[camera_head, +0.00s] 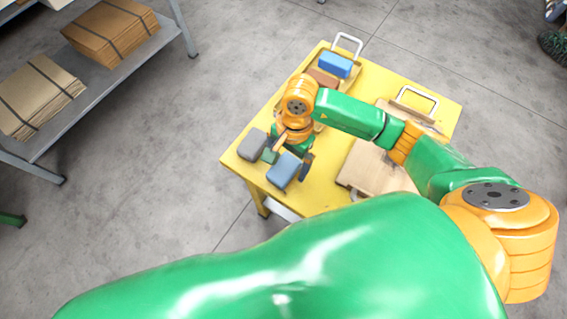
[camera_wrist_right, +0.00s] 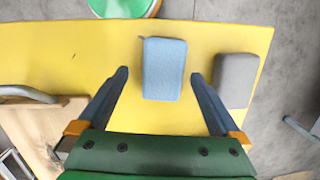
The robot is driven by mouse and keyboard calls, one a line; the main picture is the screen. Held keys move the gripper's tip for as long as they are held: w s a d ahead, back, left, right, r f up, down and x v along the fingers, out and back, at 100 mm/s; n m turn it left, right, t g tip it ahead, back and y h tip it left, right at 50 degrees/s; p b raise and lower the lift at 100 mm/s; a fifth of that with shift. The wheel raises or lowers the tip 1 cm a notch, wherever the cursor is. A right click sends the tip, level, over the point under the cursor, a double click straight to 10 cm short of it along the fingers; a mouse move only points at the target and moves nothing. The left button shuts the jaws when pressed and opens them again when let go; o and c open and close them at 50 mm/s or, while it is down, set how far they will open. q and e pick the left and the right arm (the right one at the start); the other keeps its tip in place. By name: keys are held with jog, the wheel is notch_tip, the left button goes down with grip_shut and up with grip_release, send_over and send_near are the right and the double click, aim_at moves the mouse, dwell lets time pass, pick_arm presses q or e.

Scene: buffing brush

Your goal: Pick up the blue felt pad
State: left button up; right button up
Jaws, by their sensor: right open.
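The blue felt pad (camera_head: 284,171) is a light blue rounded block lying flat on the yellow table (camera_head: 326,199) near its front left. It also shows in the right wrist view (camera_wrist_right: 164,69), with a small loop at one corner. My right gripper (camera_head: 288,157) is above the table close to the pad, partly hidden by its own wrist. In the wrist view its two fingers (camera_wrist_right: 160,75) are spread wide and empty, with the pad in the gap between their tips, apart from both. My left gripper is out of view.
A grey block (camera_head: 252,146) lies beside the pad, also near one finger in the wrist view (camera_wrist_right: 236,80). A blue block (camera_head: 335,66) and a brown block (camera_head: 322,78) sit farther back. A cardboard-coloured board (camera_head: 372,169) lies right. A shelf (camera_head: 108,89) with cardboard stacks stands left.

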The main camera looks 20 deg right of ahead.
jog(key=shift+a+f, duration=0.15)
jog(key=shift+f, duration=0.7)
jog(key=shift+w+a+f, duration=0.1)
jog(key=shift+f, duration=0.25)
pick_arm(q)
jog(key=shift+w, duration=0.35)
pick_arm(e)
jog(key=c, duration=1.4)
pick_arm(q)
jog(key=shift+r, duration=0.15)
pick_arm(e)
jog(key=shift+r, duration=0.15)
jog(key=r+p, duration=0.4)
jog(key=shift+s+r, duration=0.2)
jog(key=shift+r, duration=0.15)
pick_arm(q)
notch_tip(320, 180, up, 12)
jog(key=p, duration=0.7)
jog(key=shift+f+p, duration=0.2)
jog(key=shift+p, duration=0.1)
pick_arm(e)
jog(key=s+d+r, duration=0.3)
jog(key=s+r, duration=0.5)
jog(key=s, duration=0.5)
jog(key=shift+s, duration=0.15)
jog(key=shift+d, duration=0.1)
